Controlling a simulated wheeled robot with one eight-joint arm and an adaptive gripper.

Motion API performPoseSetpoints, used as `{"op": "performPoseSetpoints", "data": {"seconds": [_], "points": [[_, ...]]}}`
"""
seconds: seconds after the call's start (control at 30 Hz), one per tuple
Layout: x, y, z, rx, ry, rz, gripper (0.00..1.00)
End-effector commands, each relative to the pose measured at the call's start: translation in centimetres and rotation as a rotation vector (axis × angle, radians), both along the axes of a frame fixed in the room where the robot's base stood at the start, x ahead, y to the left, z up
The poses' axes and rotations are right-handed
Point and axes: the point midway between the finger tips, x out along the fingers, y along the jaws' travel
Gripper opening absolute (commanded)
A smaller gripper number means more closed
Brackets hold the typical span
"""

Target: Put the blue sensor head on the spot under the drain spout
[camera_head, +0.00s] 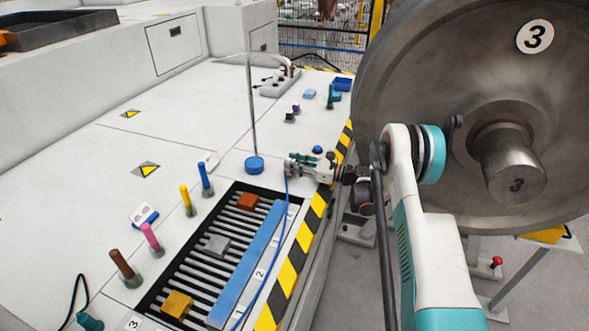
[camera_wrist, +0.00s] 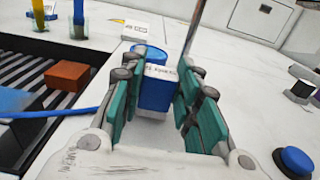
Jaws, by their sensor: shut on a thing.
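My gripper (camera_head: 297,164) is low over the white deck, beside the rack's far end. In the wrist view its teal fingers (camera_wrist: 163,95) are shut on the blue sensor head (camera_wrist: 157,92), a small block with a white label on top. In the head view the gripper mostly hides the sensor head. The thin curved drain spout (camera_head: 250,105) comes down just beyond the gripper, above a round blue piece (camera_head: 254,165). That blue piece (camera_wrist: 150,52) shows behind the sensor head. I cannot tell whether the sensor head touches the deck.
A slatted rack (camera_head: 190,262) holds an orange-brown block (camera_head: 247,201), a grey block (camera_head: 216,244) and a yellow block (camera_head: 177,304). Several coloured pegs stand left of it. A blue button (camera_head: 317,149) is close to my gripper. A large wheel (camera_head: 400,75) fills the right.

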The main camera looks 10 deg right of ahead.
Motion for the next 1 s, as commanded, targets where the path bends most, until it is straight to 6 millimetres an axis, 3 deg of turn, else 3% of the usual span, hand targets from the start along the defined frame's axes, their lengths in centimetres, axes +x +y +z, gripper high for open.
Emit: {"op": "performPoseSetpoints", "data": {"seconds": [0.07, 0.43, 0.47, 0.53, 1.0], "points": [[0.01, -0.01, -1.00, 0.001, -0.001, 0.000, 0.03], [0.01, -0.01, -1.23, 0.000, 0.000, 0.000, 0.03], [0.02, -0.01, -1.22, 0.000, 0.000, 0.000, 0.34], [0.01, -0.01, -1.21, 0.000, 0.000, 0.000, 0.50], [-0.32, -0.59, -0.84, 0.000, 0.000, -0.001, 0.50]]}}
